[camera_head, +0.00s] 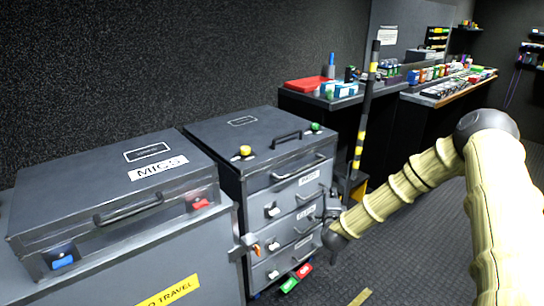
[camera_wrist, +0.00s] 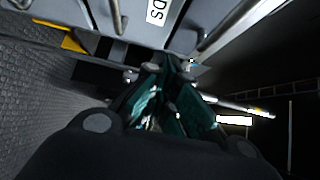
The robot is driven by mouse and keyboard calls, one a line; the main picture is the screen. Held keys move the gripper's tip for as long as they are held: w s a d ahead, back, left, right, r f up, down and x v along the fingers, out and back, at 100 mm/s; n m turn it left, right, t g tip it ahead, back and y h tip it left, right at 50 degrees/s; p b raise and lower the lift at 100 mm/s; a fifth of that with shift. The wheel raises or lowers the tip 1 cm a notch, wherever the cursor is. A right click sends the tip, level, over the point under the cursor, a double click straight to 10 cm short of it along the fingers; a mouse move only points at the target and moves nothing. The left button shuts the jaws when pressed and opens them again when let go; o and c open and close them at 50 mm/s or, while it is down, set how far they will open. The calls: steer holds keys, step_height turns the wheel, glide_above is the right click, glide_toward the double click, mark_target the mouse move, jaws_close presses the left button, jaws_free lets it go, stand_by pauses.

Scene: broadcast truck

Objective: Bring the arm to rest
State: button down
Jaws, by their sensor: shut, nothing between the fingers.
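My arm comes in from the right of the head view, pale and ribbed, bent at a dark elbow. My gripper (camera_head: 332,222) is at the left end of it, dark and small, in front of the right edge of the grey drawer cabinet (camera_head: 257,178). In the wrist view my gripper (camera_wrist: 172,66) is shut and empty, its fingers together near the cabinet's drawer front. I cannot tell whether it touches the cabinet.
A grey case labelled MICS (camera_head: 117,186) stands at left. A black and yellow striped pole (camera_head: 364,110) stands just behind my gripper. Counters with small items line the back. Floor is clear at front centre.

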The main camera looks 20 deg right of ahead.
steer(key=s+a+f+n+g+y, duration=0.25)
steer(key=s+a+f+n, duration=0.2)
steer(key=a+f, duration=0.3)
steer(key=s+a+f+n+g+y, duration=0.1)
steer(key=s+a+f+n+y, duration=0.3)
steer(key=a+f, duration=0.35)
steer(key=s+a+f+n+g+y, duration=0.1)
steer(key=s+a+f+n+g, duration=0.3)
steer(key=s, duration=0.6)
steer(key=s+a+f+n+g+y, duration=0.1)
steer(key=s+a+f+n+g, duration=0.15)
steer(key=s+a+f, duration=0.6)
steer(key=s+d+n+g, duration=0.2)
steer(key=s+n+g, duration=0.55)
steer(key=s, duration=1.95)
step_height(320, 180, up, 16)
steer(key=t+p, duration=0.1)
steer(key=p, duration=1.5)
steer(key=shift+w+a+f+h, duration=0.15)
steer(key=shift+w+f+h, duration=0.1)
steer(key=shift+w+h, duration=0.2)
